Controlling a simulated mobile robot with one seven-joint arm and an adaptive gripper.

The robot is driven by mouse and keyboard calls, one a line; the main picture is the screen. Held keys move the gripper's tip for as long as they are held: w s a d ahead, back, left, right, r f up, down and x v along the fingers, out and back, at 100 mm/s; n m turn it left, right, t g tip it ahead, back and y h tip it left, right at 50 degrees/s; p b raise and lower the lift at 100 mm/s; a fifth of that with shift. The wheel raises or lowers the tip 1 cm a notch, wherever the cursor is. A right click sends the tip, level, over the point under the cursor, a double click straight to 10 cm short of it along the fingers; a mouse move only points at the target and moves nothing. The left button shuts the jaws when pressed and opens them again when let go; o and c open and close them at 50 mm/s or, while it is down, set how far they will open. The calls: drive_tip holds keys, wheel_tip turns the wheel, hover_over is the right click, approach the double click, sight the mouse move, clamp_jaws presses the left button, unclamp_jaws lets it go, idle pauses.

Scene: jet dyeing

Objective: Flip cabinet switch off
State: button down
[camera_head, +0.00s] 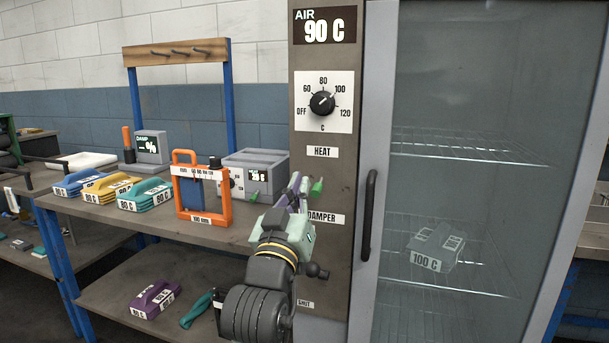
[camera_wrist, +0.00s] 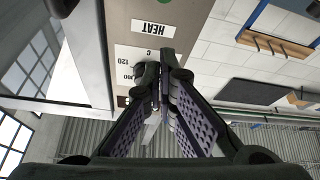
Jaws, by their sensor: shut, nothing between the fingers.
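The cabinet's grey control panel (camera_head: 318,70) has an air display (camera_head: 324,26) reading 90 C. Below it are a black temperature dial (camera_head: 322,103) and a HEAT label (camera_head: 322,152). A DAMPER label (camera_head: 322,218) is lower down. My gripper (camera_head: 297,186) is in front of the panel, below and left of the HEAT label, its fingers shut and empty. In the wrist view, the shut fingertips (camera_wrist: 164,60) overlap the dial plate, with the HEAT label (camera_wrist: 152,27) beside them.
The cabinet's glass door (camera_head: 470,80) is shut, with a black handle (camera_head: 369,215) right of the panel. A grey 100 C block (camera_head: 435,248) is on a rack inside. A workbench (camera_head: 120,216) at left holds several coloured blocks and an orange frame (camera_head: 182,204).

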drive_tip(key=shift+f+b+v, duration=0.25)
drive_tip(key=shift+b+v, duration=0.05)
drive_tip(key=shift+v, duration=1.45)
